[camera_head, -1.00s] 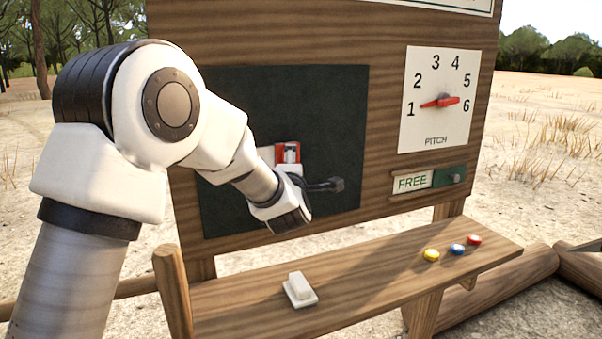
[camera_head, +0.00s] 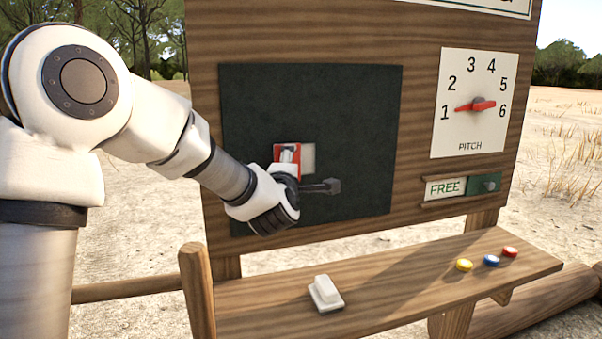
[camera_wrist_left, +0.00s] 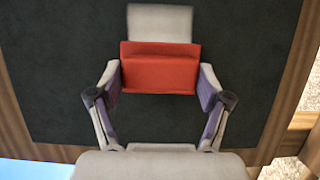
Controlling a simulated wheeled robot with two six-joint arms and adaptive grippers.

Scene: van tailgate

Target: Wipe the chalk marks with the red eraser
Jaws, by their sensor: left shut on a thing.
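The red eraser (camera_head: 287,157) is held against or very near the dark chalkboard (camera_head: 340,110); I cannot tell if it touches. My left gripper (camera_head: 289,170) is shut on it. In the left wrist view the red eraser (camera_wrist_left: 160,68) sits between the two fingers of the left gripper (camera_wrist_left: 160,85). A pale chalk mark (camera_head: 308,158) shows as a small patch just right of the eraser. In the wrist view the chalk mark (camera_wrist_left: 160,22) lies just beyond the eraser's upper edge. Any chalk behind the eraser is hidden. My right gripper is not in view.
A white block (camera_head: 326,293) lies on the wooden shelf (camera_head: 400,285) below the board. A pitch dial (camera_head: 474,103) and a FREE sign (camera_head: 446,188) are right of the board. A wooden post (camera_head: 197,290) stands at the shelf's left end.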

